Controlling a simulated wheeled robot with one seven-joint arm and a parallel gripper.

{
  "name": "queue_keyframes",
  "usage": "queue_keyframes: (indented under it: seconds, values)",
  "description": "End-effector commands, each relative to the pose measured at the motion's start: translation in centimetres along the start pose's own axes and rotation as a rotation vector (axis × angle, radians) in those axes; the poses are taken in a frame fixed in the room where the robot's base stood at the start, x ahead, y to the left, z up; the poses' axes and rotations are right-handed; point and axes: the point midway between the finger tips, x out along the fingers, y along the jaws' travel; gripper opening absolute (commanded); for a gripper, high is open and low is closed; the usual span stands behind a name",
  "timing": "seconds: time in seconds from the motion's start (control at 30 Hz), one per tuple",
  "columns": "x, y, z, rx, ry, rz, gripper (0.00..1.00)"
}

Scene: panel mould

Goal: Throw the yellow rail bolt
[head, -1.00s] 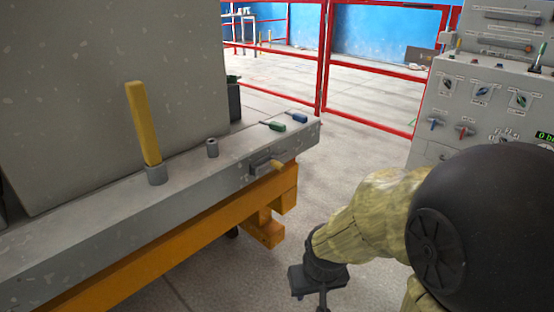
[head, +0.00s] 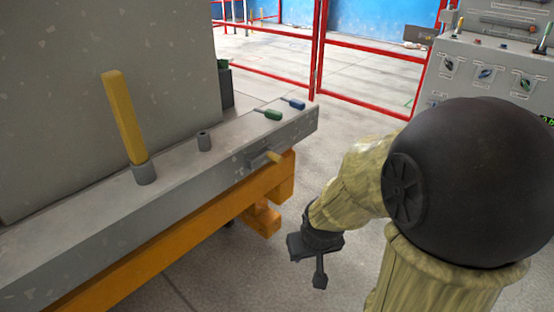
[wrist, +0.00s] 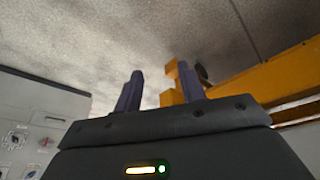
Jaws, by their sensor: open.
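An upright yellow bar (head: 122,115) stands tilted in a round grey socket on top of the same rail. My gripper (head: 309,262) is to the right of the rail, lower in the picture, apart from the bolt. In the wrist view its two dark fingers (wrist: 160,92) are spread with nothing between them. The bolt's handle cannot be made out in the wrist view.
An orange beam (head: 210,222) runs under the rail and also crosses the right of the wrist view (wrist: 270,82). A green handle (head: 268,114) and a blue one (head: 293,104) lie on the rail. A control panel (head: 480,75) stands right; red fencing (head: 370,104) is behind. Floor between is clear.

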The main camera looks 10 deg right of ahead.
Motion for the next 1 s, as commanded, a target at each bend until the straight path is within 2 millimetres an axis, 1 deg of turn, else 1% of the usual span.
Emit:
queue_keyframes:
  seconds: [0.03,0.07,0.1,0.2,0.3,0.4,0.5,0.6,0.7,0.9,1.0]
  values:
    - [0.3,1.1,-1.3,-0.001,0.041,0.014,0.40]
    - [0.6,1.7,-2.3,-0.006,0.073,0.021,0.40]
    - [0.9,2.5,-3.6,-0.014,0.120,0.027,0.40]
    - [1.7,4.3,-6.9,-0.039,0.246,0.025,0.40]
    - [2.3,5.7,-9.8,-0.063,0.372,-0.007,0.40]
    - [2.5,6.7,-12.2,-0.083,0.494,-0.068,0.40]
    - [2.5,7.2,-13.9,-0.096,0.611,-0.156,0.40]
    - [1.9,7.5,-15.0,-0.097,0.723,-0.268,0.40]
    - [1.0,7.8,-15.5,-0.088,0.831,-0.400,0.40]
    - [-1.9,8.4,-14.7,-0.047,1.008,-0.675,0.40]
    - [-3.0,8.6,-14.2,-0.032,1.055,-0.757,0.40]
